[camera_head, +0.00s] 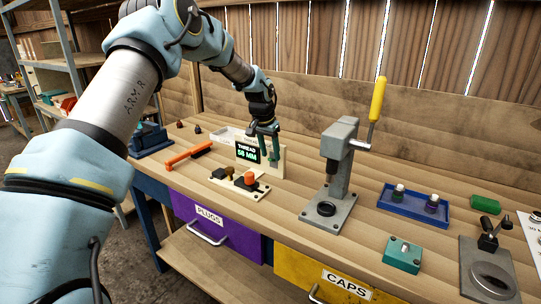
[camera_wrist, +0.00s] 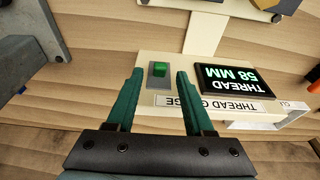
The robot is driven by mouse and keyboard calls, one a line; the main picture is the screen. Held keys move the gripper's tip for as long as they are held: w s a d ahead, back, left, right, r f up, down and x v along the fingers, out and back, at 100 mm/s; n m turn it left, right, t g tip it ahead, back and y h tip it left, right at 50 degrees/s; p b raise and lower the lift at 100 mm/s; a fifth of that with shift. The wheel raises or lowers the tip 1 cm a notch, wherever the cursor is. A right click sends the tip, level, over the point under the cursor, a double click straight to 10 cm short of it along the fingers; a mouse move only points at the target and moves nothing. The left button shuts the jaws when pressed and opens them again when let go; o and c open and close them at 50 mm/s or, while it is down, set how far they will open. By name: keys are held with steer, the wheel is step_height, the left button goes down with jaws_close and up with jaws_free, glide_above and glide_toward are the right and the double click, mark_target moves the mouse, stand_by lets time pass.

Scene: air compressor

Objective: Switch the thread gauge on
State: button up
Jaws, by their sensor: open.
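The thread gauge is a cream upright panel with a dark display (camera_head: 247,153) reading "THREAD 58 MM" in lit green letters. In the wrist view the panel (camera_wrist: 160,98) appears upside down, with its display (camera_wrist: 236,80) at the right. A green switch (camera_wrist: 160,70) sits on a grey plate on the panel. My gripper (camera_wrist: 158,75) is open and empty, with its two green fingertips on either side of the switch in the picture. I cannot tell whether they touch the panel. In the head view my gripper (camera_head: 269,160) hides part of the panel's right side.
A plate with an orange-red knob (camera_head: 250,178) lies in front of the gauge. An orange tool (camera_head: 188,156) lies to its left. A grey press (camera_head: 342,160) with a yellow handle stands to the right, beyond it a blue tray (camera_head: 412,212). A purple drawer (camera_head: 217,228) is below.

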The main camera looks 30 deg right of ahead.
steer(key=b+v, duration=0.3)
steer(key=v, duration=0.7)
steer(key=shift+f, duration=0.1)
steer(key=a+f+n+y, duration=0.1)
steer(key=a+n, duration=0.2)
steer(key=a, duration=1.1)
steer(key=s+a+f+n, duration=0.2)
steer(key=s+a, duration=0.4)
steer(key=a, duration=0.3)
steer(key=s+a+f+n+y, duration=0.1)
steer(key=s+a+n, duration=0.2)
steer(key=s+a, duration=0.3)
steer(key=s+a+f+n, duration=0.2)
steer(key=s+a, duration=0.5)
steer(key=a, duration=0.7)
steer(key=shift+a+f+n, duration=0.2)
steer(key=shift+f+n, duration=0.2)
steer(key=shift+n, duration=0.1)
